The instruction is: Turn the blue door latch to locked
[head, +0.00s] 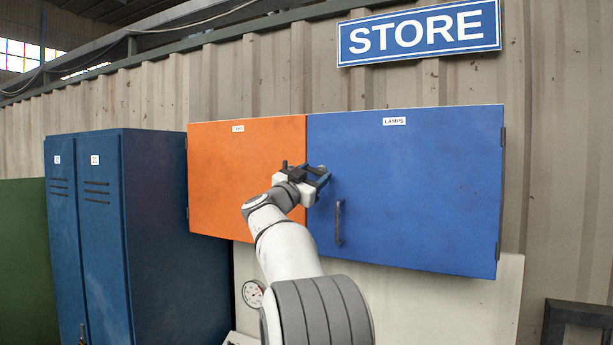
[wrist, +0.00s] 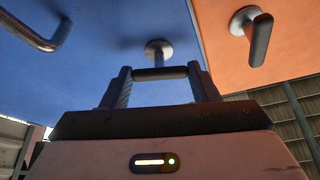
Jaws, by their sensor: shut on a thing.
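The blue door (head: 420,190) is flat and shut, beside the orange door. Its grey latch (wrist: 158,50) has a round mount on the door and a lever bar that lies crosswise between my two fingers in the wrist view. My gripper (head: 321,177) is at the blue door's upper left part, close to the seam with the orange door. In the wrist view my gripper (wrist: 160,80) is shut on the latch lever, one finger at each end. In the head view my gripper mostly hides the latch.
The orange door (head: 228,170) has its own grey latch (wrist: 256,36) close beside my gripper. A dark bar handle (head: 339,222) stands out from the blue door below right of my gripper. Blue lockers (head: 160,220) stand at the left. A round gauge (head: 253,294) is below the doors.

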